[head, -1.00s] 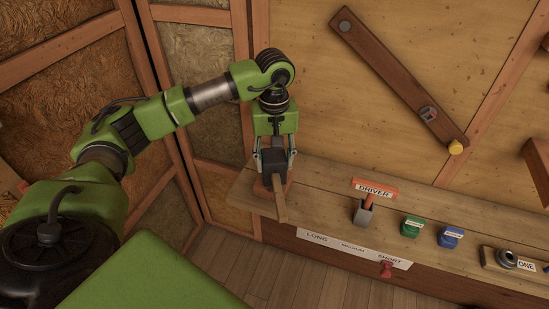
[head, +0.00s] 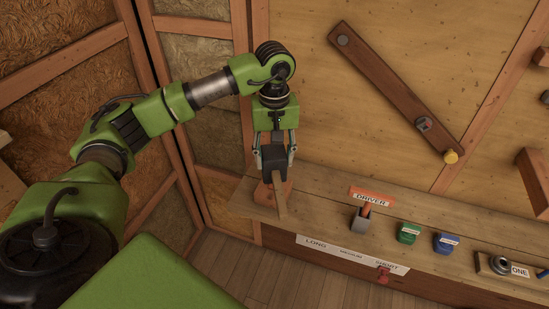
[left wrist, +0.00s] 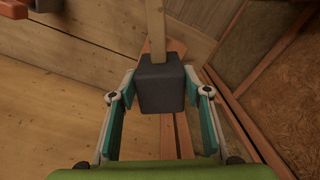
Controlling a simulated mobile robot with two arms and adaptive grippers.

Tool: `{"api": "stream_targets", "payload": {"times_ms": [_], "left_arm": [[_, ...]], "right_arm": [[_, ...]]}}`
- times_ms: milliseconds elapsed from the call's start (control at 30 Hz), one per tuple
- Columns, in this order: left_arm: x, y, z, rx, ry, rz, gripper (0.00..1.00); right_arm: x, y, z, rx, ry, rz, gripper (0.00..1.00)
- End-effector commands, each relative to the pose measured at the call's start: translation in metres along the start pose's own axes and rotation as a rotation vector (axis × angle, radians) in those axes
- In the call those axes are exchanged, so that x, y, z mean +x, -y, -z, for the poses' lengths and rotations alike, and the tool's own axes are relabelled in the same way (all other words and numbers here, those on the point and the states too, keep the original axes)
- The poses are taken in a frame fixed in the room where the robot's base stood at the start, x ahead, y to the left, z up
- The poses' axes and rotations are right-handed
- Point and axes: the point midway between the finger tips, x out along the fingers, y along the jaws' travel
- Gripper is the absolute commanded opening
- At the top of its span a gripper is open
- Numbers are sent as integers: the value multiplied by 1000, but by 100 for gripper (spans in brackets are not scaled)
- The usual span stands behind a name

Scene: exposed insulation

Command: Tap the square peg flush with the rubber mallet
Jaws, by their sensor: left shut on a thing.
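The rubber mallet has a dark, blocky head (head: 274,157) and a pale wooden handle (head: 280,196). My left gripper (head: 273,162) is shut on the mallet head, with the handle pointing toward the bench front. In the left wrist view the mallet head (left wrist: 160,88) sits between the teal-padded fingers (left wrist: 160,108), its handle running up the picture. A reddish-brown piece (head: 264,194) lies on the bench under the mallet, partly hidden. A dark diagonal board on the wall holds a small grey fitting (head: 424,124); I cannot tell whether this is the square peg. My right gripper is not seen.
The wooden bench (head: 325,192) runs along the wall. On it stand a holder with an orange DRIVER label (head: 371,197), a green block (head: 408,233), a blue block (head: 446,243) and a ring-shaped part (head: 500,264).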

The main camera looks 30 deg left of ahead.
Motion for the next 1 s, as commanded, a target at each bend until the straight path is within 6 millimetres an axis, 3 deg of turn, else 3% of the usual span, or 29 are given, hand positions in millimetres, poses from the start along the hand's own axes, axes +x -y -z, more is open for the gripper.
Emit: {"api": "stream_targets", "payload": {"times_ms": [267,567,1000], "left_arm": [[6,0,0,0,-1,-1,27],[53,0,-1,0,-1,-2,27],[51,0,-1,0,0,-1,27]], "right_arm": [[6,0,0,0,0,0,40],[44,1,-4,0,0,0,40],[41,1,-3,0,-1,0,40]]}}
